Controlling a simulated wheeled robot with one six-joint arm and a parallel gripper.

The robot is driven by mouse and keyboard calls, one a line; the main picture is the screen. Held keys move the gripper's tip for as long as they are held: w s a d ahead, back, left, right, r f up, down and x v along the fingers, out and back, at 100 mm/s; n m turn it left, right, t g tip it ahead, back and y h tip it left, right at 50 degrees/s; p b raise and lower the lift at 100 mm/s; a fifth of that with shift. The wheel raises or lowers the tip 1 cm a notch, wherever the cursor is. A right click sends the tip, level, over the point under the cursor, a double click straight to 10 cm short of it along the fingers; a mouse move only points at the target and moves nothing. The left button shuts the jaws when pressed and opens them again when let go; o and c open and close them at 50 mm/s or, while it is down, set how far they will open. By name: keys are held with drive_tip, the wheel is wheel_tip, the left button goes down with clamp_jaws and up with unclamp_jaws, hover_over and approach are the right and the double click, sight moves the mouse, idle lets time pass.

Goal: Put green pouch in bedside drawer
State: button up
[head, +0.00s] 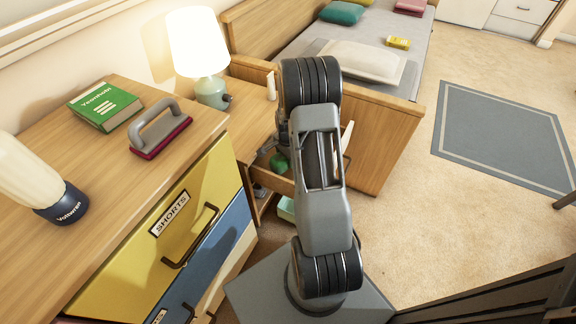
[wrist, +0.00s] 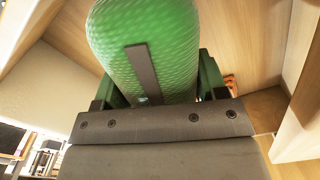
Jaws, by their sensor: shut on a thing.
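The green pouch (wrist: 135,55) fills the upper middle of the wrist view, textured, with a dark strip on it. My gripper (wrist: 155,100) is shut on it. In the head view, a small part of the green pouch (head: 279,162) shows at the open bedside drawer (head: 273,183), and my arm hides much of both. Wooden panels surround the pouch in the wrist view. I cannot tell whether the pouch touches the drawer floor.
A lamp (head: 205,60) stands on the bedside table beside the bed (head: 375,125). A dresser (head: 185,205) with a green book (head: 104,106) and a grey-handled brush (head: 160,128) is at left. A mint item (head: 286,208) lies below the drawer. Carpet at right is mostly clear.

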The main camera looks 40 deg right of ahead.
drive_tip(key=shift+f+b, duration=0.65)
drive_tip(key=shift+f, duration=1.4)
drive_tip(key=shift+f, duration=0.15)
drive_tip(key=o, duration=1)
wheel_tip(320, 180, up, 12)
drive_tip(key=p, duration=0.3)
drive_tip(key=shift+p, duration=0.3)
